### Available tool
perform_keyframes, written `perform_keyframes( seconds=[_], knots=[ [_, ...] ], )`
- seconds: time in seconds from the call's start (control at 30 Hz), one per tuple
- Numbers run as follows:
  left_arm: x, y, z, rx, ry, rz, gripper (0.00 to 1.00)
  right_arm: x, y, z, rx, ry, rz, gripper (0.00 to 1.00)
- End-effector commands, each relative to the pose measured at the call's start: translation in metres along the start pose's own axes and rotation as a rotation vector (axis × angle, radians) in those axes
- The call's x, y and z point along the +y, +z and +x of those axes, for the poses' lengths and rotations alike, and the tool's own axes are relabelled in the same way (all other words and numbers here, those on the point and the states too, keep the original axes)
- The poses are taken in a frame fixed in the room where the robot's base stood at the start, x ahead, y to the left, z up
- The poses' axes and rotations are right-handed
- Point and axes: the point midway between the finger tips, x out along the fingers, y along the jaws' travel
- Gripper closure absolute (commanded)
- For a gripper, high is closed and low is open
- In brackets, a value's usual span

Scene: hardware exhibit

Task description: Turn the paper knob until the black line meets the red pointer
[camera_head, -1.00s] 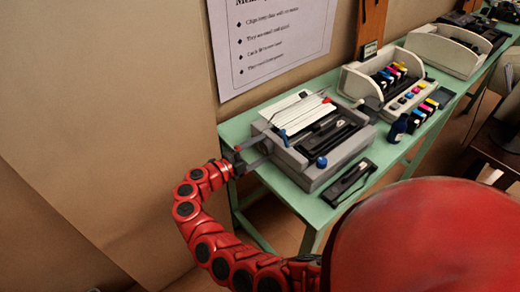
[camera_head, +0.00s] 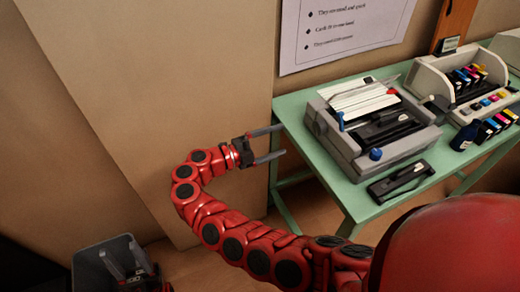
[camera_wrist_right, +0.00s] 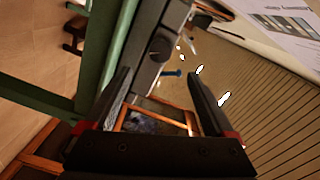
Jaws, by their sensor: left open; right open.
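A grey printer (camera_head: 345,148) with white paper in its top stands on the green table. A blue round knob (camera_head: 376,154) sits at its front corner, and a small blue lever (camera_head: 341,122) at its left. In the right wrist view a dark round knob (camera_wrist_right: 160,48) shows on a grey side face, with a blue part (camera_wrist_right: 172,73) beyond. My left gripper (camera_head: 122,260) is open, low at bottom left.
The green table (camera_head: 296,112) has a flat black part (camera_head: 400,181) before the printer. A wall with a poster (camera_head: 340,30) is behind.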

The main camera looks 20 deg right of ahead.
Motion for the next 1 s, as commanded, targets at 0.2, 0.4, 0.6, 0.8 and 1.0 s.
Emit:
perform_keyframes(
  seconds=[0.2, 0.4, 0.6, 0.8, 1.0],
  knots=[
    [0.001, 0.003, -0.015, 0.0, 0.0, 0.0, 0.5, 0.001, 0.001, -0.025, -0.003, -0.001, 0.007, 0.11],
    [0.001, 0.005, -0.028, 0.0, 0.0, 0.0, 0.5, 0.005, 0.002, -0.036, 0.006, -0.004, -0.006, 0.11],
    [0.002, 0.006, -0.035, 0.0, 0.0, 0.0, 0.5, 0.002, 0.001, -0.046, 0.003, -0.002, -0.002, 0.11],
    [0.002, 0.006, -0.037, 0.0, 0.0, 0.0, 0.5, 0.0, 0.0, -0.05, 0.0, 0.002, 0.003, 0.11],
    [0.002, 0.006, -0.036, 0.0, 0.0, 0.0, 0.5, -0.001, -0.001, -0.05, 0.0, 0.002, 0.002, 0.11]
  ],
)
